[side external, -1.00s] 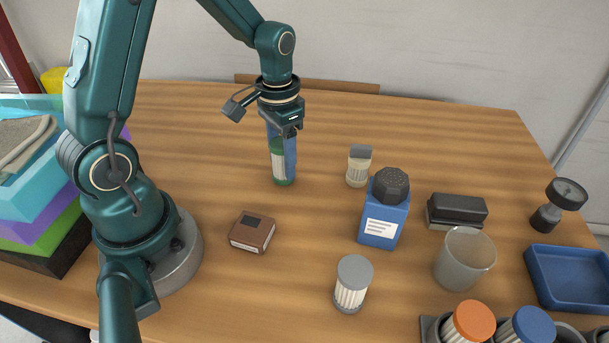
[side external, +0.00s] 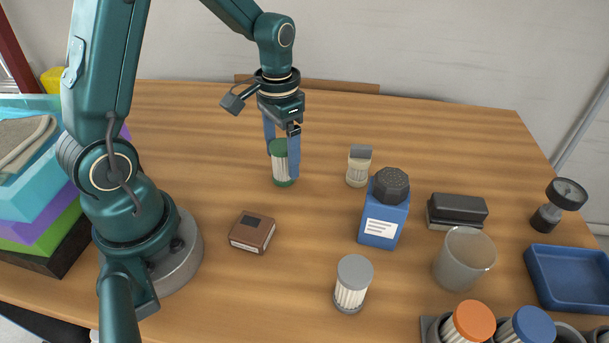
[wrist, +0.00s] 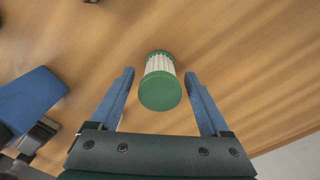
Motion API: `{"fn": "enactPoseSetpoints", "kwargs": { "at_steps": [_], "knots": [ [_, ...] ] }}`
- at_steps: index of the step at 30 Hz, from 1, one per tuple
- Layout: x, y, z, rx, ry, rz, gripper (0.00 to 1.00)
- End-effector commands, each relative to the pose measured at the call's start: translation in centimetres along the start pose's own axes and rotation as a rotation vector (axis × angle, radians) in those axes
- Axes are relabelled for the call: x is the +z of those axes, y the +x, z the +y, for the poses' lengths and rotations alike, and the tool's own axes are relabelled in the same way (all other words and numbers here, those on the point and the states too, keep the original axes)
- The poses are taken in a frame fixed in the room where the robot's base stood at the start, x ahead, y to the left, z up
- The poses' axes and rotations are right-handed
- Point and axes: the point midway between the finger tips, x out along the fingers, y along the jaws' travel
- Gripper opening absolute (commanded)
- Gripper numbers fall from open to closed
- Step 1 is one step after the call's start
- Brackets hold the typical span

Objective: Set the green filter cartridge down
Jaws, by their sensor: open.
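The green filter cartridge (side external: 283,165) has green ends and a white pleated body, and it stands upright on the wooden table. My gripper (side external: 283,160) is open, pointing down, with one blue finger on each side of the cartridge. In the wrist view the cartridge (wrist: 160,85) sits between the open fingers of my gripper (wrist: 157,85), with a gap showing on both sides.
A brown box (side external: 252,232) lies in front. A clear cup (side external: 464,260) and blue tray (side external: 568,278) are further right. The table behind is clear.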

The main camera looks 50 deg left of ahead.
Motion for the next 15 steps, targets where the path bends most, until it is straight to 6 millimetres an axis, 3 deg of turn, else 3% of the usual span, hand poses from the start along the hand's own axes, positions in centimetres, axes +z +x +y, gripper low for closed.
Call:
{"fn": "enactPoseSetpoints", "kwargs": {
  "at_steps": [9, 15],
  "knots": [
    [-0.2, -6.6, -0.1, -0.002, 0.0, 0.009, 0.8],
    [-0.1, -9.5, 0.0, -0.001, 0.0, 0.005, 0.8]
  ]
}}
